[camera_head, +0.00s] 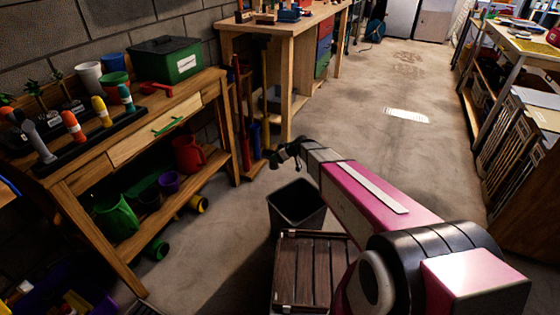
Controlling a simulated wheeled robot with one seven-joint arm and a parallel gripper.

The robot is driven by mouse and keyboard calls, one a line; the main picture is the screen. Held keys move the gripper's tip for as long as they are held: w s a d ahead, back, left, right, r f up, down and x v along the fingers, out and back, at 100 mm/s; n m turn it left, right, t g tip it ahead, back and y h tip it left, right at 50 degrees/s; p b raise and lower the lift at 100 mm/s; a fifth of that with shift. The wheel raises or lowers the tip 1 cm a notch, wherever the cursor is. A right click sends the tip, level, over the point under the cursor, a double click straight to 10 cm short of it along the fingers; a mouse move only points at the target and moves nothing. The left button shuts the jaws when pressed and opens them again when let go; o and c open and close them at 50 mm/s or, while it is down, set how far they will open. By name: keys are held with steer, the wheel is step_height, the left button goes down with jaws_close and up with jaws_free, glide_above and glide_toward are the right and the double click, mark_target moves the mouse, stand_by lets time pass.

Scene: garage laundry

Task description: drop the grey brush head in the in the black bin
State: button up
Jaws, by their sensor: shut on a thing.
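The black bin (289,222) stands upright on the concrete floor near the centre, with its open top facing up. My gripper (279,157) is at the end of my pink and white arm, raised above floor level, and appears just beyond the bin's far rim in the picture. It is shut on a small dark grey thing, which I take for the grey brush head (272,159). The brush head is small and partly hidden by the fingers, so its shape is unclear. The bin's inside is dark and I cannot make out its contents.
A slatted dark wooden crate (312,268) sits right in front of the bin. A wooden potting bench (150,135) with pots and hand tools is at left. A workbench (290,45) stands behind. Shelving and leaning panels line the right. The floor's middle is clear.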

mark_target(277, 165)
steer(key=shift+w+a+r+n+g+y, duration=0.3)
steer(key=shift+w+r+n+y, duration=0.1)
steer(key=shift+w+n+y, duration=0.15)
steer(key=shift+f, duration=4)
steer(key=o, duration=1.1)
steer(key=shift+s+d, duration=0.1)
steer(key=v, duration=1.1)
steer(key=s+d+r+m+g+h, duration=0.1)
steer(key=s+d+r+m+h, duration=0.2)
steer(key=s+d, duration=0.4)
steer(key=s+d+r+m+g+h, duration=0.1)
steer(key=s+d+r+m+h, duration=0.2)
steer(key=s+d+m, duration=0.3)
steer(key=s+d+r+m+g+h, duration=0.1)
steer(key=s+d+r+m+h, duration=0.3)
steer(key=s+d, duration=0.5)
steer(key=shift+s+r+m+g, duration=0.15)
steer(key=shift+s+r+m, duration=0.2)
steer(key=shift+s, duration=0.35)
steer(key=shift+s+r+m+g, duration=0.2)
steer(key=shift+s+r, duration=0.2)
steer(key=shift+s, duration=0.25)
